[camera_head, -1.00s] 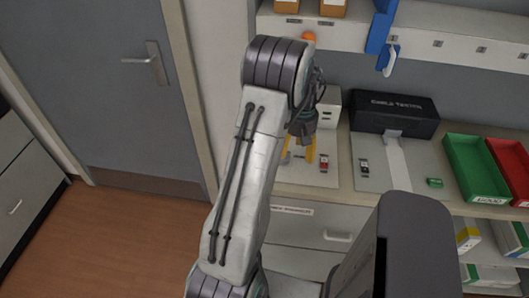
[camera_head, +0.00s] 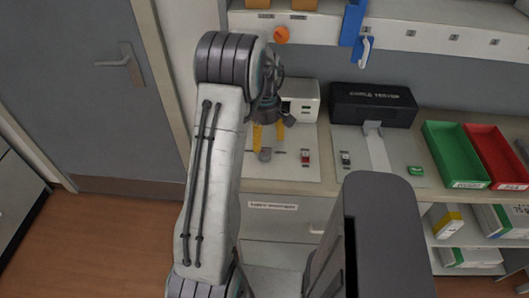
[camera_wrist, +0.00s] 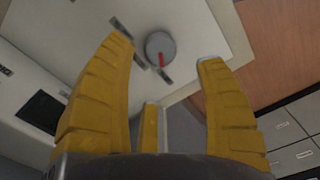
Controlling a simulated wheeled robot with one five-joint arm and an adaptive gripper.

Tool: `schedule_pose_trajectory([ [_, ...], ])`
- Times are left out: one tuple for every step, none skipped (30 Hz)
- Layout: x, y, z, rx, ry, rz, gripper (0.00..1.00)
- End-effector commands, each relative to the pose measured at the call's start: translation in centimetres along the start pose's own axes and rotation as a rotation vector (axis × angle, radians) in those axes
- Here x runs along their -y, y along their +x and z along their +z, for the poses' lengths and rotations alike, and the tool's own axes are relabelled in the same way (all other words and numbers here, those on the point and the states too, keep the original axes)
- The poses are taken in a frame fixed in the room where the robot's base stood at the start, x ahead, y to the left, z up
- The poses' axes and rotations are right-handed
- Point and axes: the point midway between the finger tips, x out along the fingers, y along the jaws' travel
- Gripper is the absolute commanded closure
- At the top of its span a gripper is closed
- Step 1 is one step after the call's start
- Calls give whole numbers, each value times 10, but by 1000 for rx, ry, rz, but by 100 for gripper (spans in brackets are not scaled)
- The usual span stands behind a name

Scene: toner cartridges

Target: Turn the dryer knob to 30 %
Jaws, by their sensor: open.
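The dryer knob is a round grey knob (camera_wrist: 160,47) with a red pointer line, on a pale panel in the wrist view. Its pointer runs toward the lower edge of the knob there. In the head view the small grey knob (camera_head: 265,155) sits on the bench panel just below my fingertips. My gripper (camera_head: 268,142) has yellow fingers and is open and empty, pointing down over the panel. In the wrist view my gripper (camera_wrist: 166,52) has its fingers spread on either side of the knob, apart from it. Any percent marks are too small to read.
A red switch (camera_head: 305,157) and a dark switch (camera_head: 346,158) stand right of the knob. A white box (camera_head: 301,108) and the black cable tester (camera_head: 373,112) stand behind. Green (camera_head: 453,151) and red (camera_head: 494,152) bins are at right.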

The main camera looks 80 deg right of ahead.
Motion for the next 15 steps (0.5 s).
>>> schedule_pose_trajectory([
  [1, 4, 0, 1, -5, -4, 35],
  [1, 7, 0, 1, -6, -4, 35],
  [1, 11, 0, 1, -7, -5, 35],
  [1, 15, 0, 1, -7, -5, 35],
  [2, 19, 0, 2, -7, -6, 35],
  [1, 24, 0, 1, -6, -5, 35],
  [1, 28, 0, 1, -6, -5, 35],
  [1, 32, 0, 1, -6, -5, 35],
  [1, 37, 0, 2, -6, -6, 35],
  [1, 40, 0, 1, -6, -5, 35],
  [1, 44, 0, 1, -6, -5, 35],
  [1, 48, 0, 1, -5, -5, 35],
  [1, 51, 0, 1, -5, -4, 35],
  [1, 54, 0, 1, -5, -4, 35],
  [1, 57, 0, 1, -5, -4, 35],
])
